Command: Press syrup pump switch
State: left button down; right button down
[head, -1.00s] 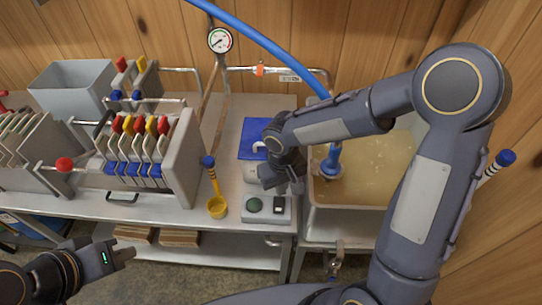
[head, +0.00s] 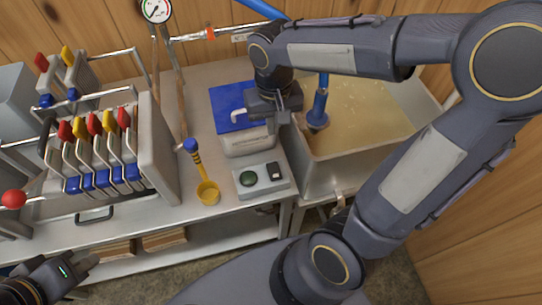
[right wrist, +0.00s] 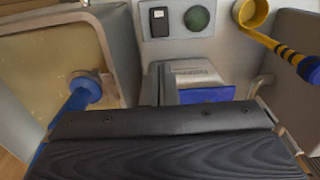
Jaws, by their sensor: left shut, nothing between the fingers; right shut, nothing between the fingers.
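The grey switch box (head: 276,188) sits at the front edge of the steel bench, with a green round button (head: 248,178) on its left and a black rocker switch (head: 273,171) on its right. Both controls also show at the top of the right wrist view, the rocker (right wrist: 159,21) and the green button (right wrist: 198,18). My right gripper (head: 277,119) is shut and empty, above the pale pump housing (head: 248,141) behind the box, apart from the switch. My left gripper (head: 86,266) is shut and empty at the lower left, below the bench front.
A yellow ladle (head: 207,192) lies left of the box. The filter press plates (head: 104,155) stand further left. A tank of amber liquid (head: 365,120) with a blue hose fitting (head: 318,110) stands to the right. The bench front around the box is clear.

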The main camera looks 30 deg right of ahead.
aim_at(273, 164)
notch_tip(273, 164, down, 14)
jog(key=shift+r+b, duration=0.1)
jog(key=shift+b, duration=0.45)
jog(key=shift+w+f+g+p, duration=0.15)
jog(key=shift+f+g+p, duration=0.05)
jog(key=shift+g+p, duration=0.15)
jog(key=shift+f, duration=0.1)
jog(key=shift+s+a+r, duration=0.1)
jog(key=shift+s+r, duration=0.3)
jog(key=shift+s, duration=0.35)
jog(key=shift+r, duration=0.1)
